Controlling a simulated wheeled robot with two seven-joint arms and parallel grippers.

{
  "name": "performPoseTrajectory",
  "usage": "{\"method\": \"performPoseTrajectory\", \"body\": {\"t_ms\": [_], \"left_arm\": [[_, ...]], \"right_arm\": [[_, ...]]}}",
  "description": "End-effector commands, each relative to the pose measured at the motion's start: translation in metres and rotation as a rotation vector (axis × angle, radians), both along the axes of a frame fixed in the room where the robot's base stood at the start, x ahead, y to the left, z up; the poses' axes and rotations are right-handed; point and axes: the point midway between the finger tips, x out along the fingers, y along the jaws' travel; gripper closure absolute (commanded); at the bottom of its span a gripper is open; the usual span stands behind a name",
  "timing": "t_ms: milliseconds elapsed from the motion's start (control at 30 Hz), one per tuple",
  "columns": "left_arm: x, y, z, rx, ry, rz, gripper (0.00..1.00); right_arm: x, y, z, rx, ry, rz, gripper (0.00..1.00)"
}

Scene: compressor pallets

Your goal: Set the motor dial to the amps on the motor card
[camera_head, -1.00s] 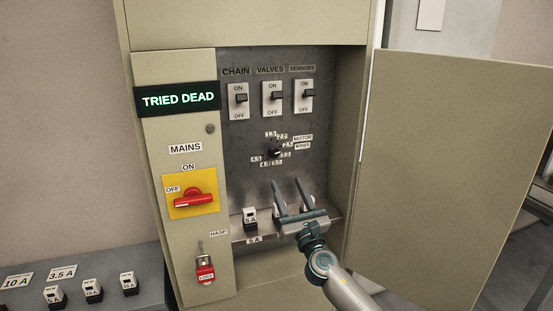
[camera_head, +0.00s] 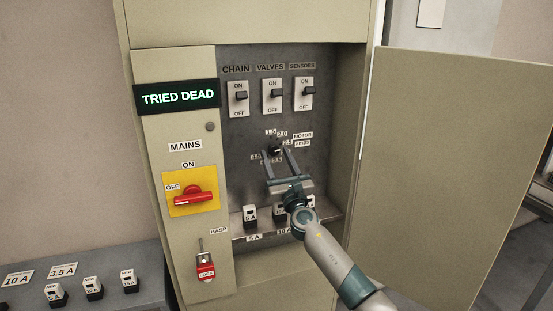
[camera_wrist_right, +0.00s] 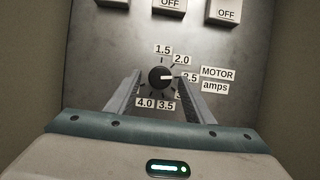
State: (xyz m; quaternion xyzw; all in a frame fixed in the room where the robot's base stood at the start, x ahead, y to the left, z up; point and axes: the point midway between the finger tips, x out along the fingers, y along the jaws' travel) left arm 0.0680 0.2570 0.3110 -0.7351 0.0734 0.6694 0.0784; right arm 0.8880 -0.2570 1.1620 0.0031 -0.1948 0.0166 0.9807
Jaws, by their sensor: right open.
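The motor dial (camera_wrist_right: 161,77) is a round black knob on the grey back panel inside the open cabinet. In the right wrist view its white mark points right, toward the 2.5 label (camera_wrist_right: 190,77). It also shows in the head view (camera_head: 276,149). My right gripper (camera_head: 277,155) is open, with one finger on each side of the dial and nothing held. I cannot tell if the fingertips touch it. The lower right scale labels are partly hidden by a finger. The "MOTOR amps" label (camera_wrist_right: 217,79) sits right of the dial. No motor card is seen. My left gripper is not in view.
CHAIN (camera_head: 241,95), VALVES (camera_head: 276,94) and SENSORS (camera_head: 309,92) switches sit above the dial. Fuses (camera_head: 250,217) stand on the shelf below. The red mains handle (camera_head: 194,196) and red lock (camera_head: 205,268) are left. The open door (camera_head: 445,170) bounds the right side.

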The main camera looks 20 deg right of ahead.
Motion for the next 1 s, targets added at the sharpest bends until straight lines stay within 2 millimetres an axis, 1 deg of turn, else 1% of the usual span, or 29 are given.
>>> {"method": "performPoseTrajectory", "body": {"t_ms": [100,133,167,200,267,300,667,867,1000], "left_arm": [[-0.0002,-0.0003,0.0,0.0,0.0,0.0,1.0],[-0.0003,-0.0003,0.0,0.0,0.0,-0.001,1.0],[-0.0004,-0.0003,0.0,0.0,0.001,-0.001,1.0],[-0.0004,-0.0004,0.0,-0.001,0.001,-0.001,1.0],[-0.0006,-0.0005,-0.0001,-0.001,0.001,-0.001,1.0],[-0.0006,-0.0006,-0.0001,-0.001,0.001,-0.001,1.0],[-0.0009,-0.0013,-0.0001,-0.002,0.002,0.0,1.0],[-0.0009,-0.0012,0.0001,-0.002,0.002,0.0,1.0],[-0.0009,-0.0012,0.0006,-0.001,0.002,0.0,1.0]], "right_arm": [[-0.0002,0.0001,0.0001,0.0,0.0,0.0,0.52],[-0.0002,0.0002,0.0001,0.0,0.0,0.0,0.57],[-0.0002,0.0001,0.0001,0.0,0.0,0.0,0.64],[-0.0002,0.0001,0.0001,0.0,0.0,0.0,0.74],[-0.0003,0.0001,0.0001,0.001,0.0,0.0,0.88],[-0.0003,0.0001,0.0001,0.0,0.0,0.0,0.93],[-0.0004,0.0011,0.0,0.031,0.001,0.001,0.93],[-0.0003,0.0021,0.0003,0.11,0.004,0.0,0.93],[-0.0004,0.0039,0.0006,0.202,0.006,0.001,0.93]]}}
